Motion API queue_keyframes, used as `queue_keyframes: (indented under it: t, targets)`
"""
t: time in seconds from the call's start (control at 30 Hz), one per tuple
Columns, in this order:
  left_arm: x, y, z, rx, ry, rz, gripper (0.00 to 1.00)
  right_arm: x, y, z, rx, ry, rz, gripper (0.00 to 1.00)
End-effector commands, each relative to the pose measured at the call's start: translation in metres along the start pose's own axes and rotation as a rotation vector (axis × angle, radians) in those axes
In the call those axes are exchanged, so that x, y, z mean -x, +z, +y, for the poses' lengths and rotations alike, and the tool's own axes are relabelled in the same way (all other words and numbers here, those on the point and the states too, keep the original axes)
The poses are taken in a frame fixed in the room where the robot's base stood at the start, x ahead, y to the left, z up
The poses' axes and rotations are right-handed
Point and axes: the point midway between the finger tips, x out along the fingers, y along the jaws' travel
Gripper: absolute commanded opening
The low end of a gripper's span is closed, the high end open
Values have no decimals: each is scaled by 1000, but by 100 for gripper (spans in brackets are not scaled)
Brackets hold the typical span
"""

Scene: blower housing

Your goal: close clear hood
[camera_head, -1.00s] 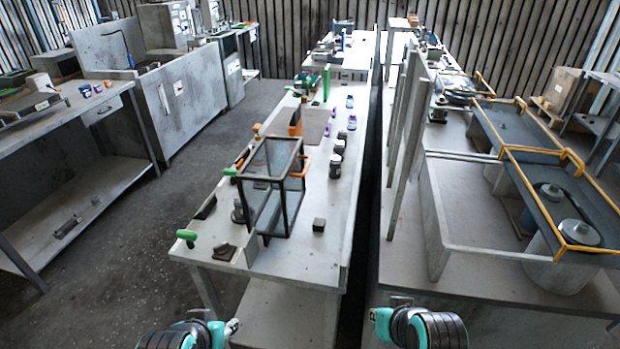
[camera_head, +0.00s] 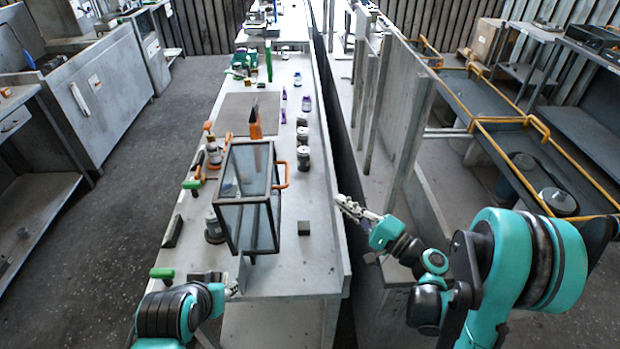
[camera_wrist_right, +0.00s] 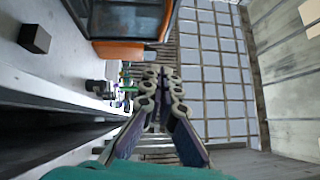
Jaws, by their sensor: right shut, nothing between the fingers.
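The clear hood (camera_head: 246,205) is a dark-framed box with clear panes on the workbench, left of my right gripper. An orange handle (camera_head: 282,175) is on its right side. In the right wrist view the hood (camera_wrist_right: 125,18) shows at the top, with an orange bar (camera_wrist_right: 120,50) along its lower edge. Whether its panel is open I cannot tell. My right gripper (camera_head: 345,203) is shut and empty, apart from the hood, beyond the bench's right edge. It also shows in the right wrist view (camera_wrist_right: 160,75). My left gripper (camera_head: 235,288) is at the bench's front edge, its fingers too small to read.
A small dark block (camera_head: 304,228) sits right of the hood. Several dark jars (camera_head: 303,158) stand behind it. An orange part (camera_head: 256,122) stands upright farther back. Green-handled tools lie along the left edge. A partition (camera_head: 405,125) rises on the right.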

Motion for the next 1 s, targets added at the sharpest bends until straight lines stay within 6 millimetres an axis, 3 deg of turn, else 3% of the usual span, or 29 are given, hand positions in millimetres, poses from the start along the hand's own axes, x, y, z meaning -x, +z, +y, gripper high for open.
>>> queue_keyframes:
  t: [0.17, 0.57, 0.6, 0.8, 1.0]
  targets:
    - [-3, 2, 0, 0, 0, 0, 40, -19, 1, 1, -3, -4, -5, 0]
    - [-14, 10, 0, 0, 0, 0, 40, -102, 1, 2, -2, -2, -4, 0]
    - [-16, 12, 0, 0, 0, 0, 40, -107, 8, 2, -2, -2, -6, 0]
    - [-20, 15, 0, 0, 0, 0, 40, -123, 25, 1, -2, -1, -3, 0]
    - [-21, 15, 0, 0, 0, 0, 40, -127, 28, 0, -1, -2, 0, 0]
